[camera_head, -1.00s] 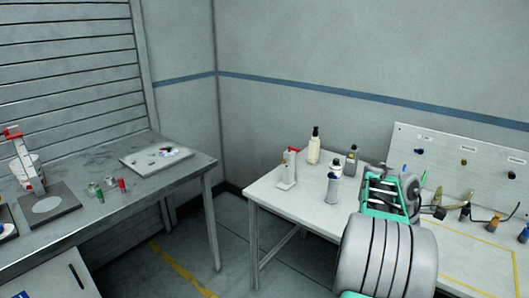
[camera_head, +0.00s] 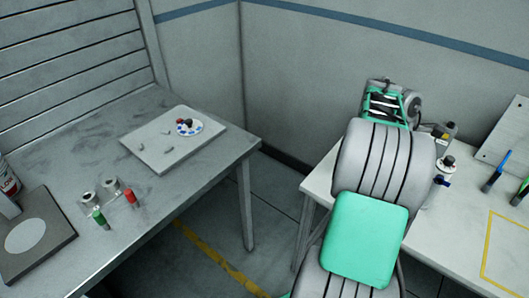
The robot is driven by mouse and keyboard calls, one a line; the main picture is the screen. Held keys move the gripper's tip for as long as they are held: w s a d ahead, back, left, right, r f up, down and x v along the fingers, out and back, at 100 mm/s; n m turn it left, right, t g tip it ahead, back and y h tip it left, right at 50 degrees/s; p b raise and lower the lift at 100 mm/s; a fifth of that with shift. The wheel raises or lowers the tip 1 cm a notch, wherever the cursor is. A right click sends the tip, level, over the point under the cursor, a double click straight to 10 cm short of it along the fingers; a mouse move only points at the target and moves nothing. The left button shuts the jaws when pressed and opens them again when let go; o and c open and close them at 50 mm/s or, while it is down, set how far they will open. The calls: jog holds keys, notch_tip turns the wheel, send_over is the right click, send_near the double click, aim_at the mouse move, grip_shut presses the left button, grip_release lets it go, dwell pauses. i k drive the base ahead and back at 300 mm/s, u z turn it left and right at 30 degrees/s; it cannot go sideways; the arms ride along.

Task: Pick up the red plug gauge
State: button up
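The red plug gauge (camera_head: 131,197) is a small cylinder with a red upper part, standing on the left grey workbench (camera_head: 203,186) near its front edge. A similar green gauge (camera_head: 98,216) stands to its left. Two silver ring-like pieces (camera_head: 110,185) are just behind them. My arm fills the middle right of the view, well away from the red gauge. Nothing touches the red gauge.
A pale board (camera_head: 160,158) with a white-and-blue disc (camera_head: 188,127) and small bits lies behind the gauges. A dark plate with a pale circle (camera_head: 26,237) is at left. The right white table (camera_head: 465,214) holds pens and other items, partly hidden by my arm. A floor gap separates the tables.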

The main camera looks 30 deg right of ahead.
aim_at(128, 193)
jog(key=u, duration=0.75)
jog(key=i, duration=0.2)
jog(key=u, duration=3.85)
jog(key=k, duration=0.65)
jog(key=z, duration=1.05)
